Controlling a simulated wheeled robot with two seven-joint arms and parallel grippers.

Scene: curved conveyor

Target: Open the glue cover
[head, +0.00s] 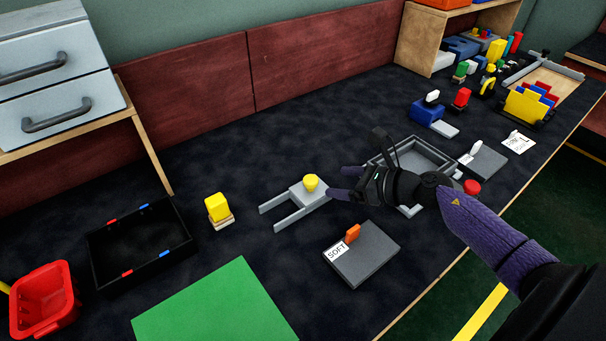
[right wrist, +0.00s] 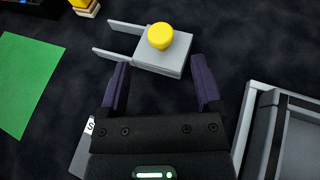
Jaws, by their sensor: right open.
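A yellow round cap (head: 311,182) sits on a grey block with two prongs (head: 289,205) in the middle of the table. I cannot tell for sure that it is the glue cover. My right gripper (head: 345,183) is open and empty, just right of the cap, with its fingers pointing at it. In the right wrist view the cap (right wrist: 160,36) lies ahead of and between the two fingertips (right wrist: 161,66), apart from them. My left gripper is not in view.
A grey SOFT plate with an orange lever (head: 353,233) lies in front of my right gripper. A grey tray (head: 425,150) is behind and right of it. A yellow block (head: 217,207), black tray (head: 94,262) and green mat (head: 215,305) are to the left.

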